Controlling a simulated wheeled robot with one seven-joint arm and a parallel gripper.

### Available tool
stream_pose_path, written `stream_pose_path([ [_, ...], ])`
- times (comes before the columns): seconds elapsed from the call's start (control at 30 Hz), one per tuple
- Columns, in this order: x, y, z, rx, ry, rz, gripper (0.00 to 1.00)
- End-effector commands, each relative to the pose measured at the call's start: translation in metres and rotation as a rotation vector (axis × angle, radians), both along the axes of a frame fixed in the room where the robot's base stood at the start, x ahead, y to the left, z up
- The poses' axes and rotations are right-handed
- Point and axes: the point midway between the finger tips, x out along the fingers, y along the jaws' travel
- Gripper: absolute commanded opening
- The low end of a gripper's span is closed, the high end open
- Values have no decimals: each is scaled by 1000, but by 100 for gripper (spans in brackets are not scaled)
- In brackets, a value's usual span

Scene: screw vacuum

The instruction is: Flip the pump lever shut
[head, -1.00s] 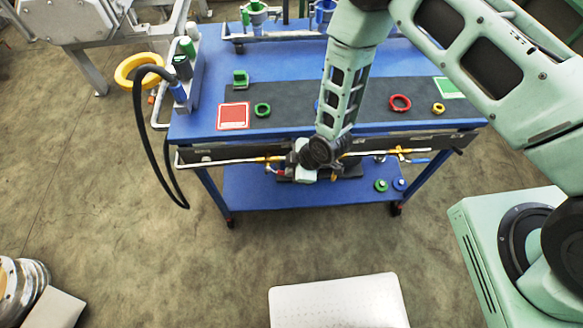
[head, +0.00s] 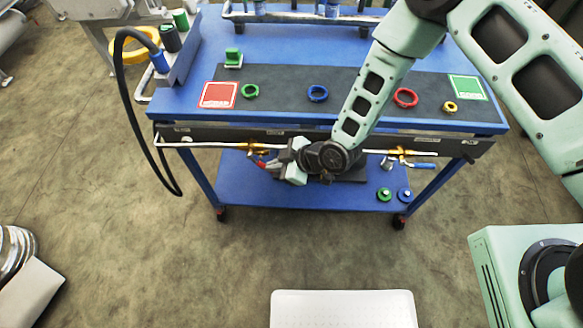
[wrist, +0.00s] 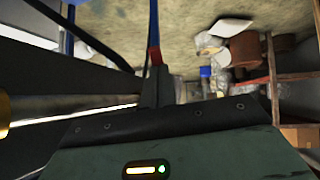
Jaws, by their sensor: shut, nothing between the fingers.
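A pipe runs along the front of the blue cart (head: 290,20). A brass valve (head: 257,150) sits on its left part, with a small red lever (head: 262,164) below it. A second brass valve (head: 401,153) sits on the right, with a blue lever (head: 424,166) pointing right. My gripper (head: 275,166) is shut and empty, just right of the red lever and below the pipe. In the wrist view, the shut dark fingers (wrist: 157,86) have a red strip (wrist: 154,22) beyond them; contact cannot be told. The pipe (wrist: 70,108) shows at left.
The cart top holds red, green, blue and yellow rings on a dark mat (head: 285,88). A black hose (head: 125,100) loops down at the cart's left end. Green and blue discs (head: 384,195) lie on the lower shelf.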

Motion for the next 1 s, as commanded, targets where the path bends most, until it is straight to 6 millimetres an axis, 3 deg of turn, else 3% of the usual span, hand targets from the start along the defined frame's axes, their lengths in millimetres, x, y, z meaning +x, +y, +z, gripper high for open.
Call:
stream_pose_path([
  [0.03,0,5,-10,-4,-5,4,0],
  [0.5,1,17,-29,-10,-3,1,0],
  [0.73,1,20,-39,266,-6,-7,0],
  [1.0,1,31,-41,393,-16,3,0],
])
